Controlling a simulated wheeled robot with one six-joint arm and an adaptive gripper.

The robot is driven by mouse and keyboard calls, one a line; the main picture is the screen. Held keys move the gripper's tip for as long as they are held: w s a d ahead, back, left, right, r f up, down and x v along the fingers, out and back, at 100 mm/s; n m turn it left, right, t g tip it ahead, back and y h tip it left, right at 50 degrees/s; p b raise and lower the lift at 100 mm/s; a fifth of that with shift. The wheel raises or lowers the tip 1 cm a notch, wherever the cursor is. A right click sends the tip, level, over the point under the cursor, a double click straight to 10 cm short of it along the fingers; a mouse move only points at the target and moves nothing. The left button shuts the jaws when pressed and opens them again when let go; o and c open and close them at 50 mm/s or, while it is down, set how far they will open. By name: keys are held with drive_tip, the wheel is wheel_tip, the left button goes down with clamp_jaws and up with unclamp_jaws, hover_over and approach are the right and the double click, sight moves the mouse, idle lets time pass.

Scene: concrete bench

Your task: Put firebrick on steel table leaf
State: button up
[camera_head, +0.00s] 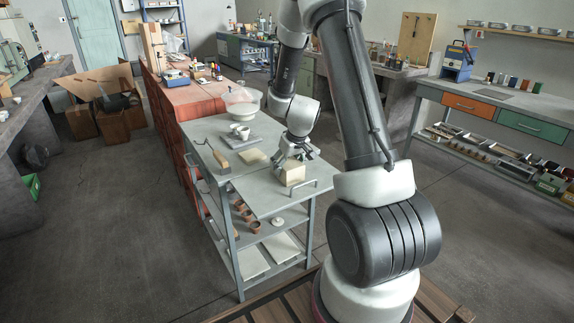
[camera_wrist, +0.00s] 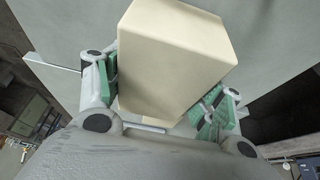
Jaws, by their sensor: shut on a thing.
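The firebrick (camera_head: 292,173) is a cream block at the right side of the grey steel table leaf (camera_head: 256,197), the near part of the trolley top. My gripper (camera_head: 289,157) is above and behind it, shut on it. In the wrist view, the firebrick (camera_wrist: 175,45) sits between the green pads of my gripper (camera_wrist: 160,92), somewhat tilted in the picture. The grey leaf surface (camera_wrist: 265,45) spreads behind it. I cannot tell whether the brick's underside touches the leaf.
Behind stand white cups (camera_head: 241,132) on a grey plate and a large pale bowl (camera_head: 241,103). A handle (camera_head: 302,187) edges the leaf's near right. The leaf's left part is clear.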

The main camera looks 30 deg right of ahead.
drive_tip(key=o, duration=1.4)
drive_tip(key=v, duration=1.2)
drive_tip(key=s+a+r, duration=0.6)
drive_tip(key=s+r, duration=0.6)
drive_tip(key=s+a+r, duration=0.1)
drive_tip(key=s+r, duration=0.2)
drive_tip(key=s, duration=1.1)
drive_tip(key=shift+s+a+r, duration=0.15)
drive_tip(key=shift+s+r, duration=0.1)
drive_tip(key=shift+r, duration=0.15)
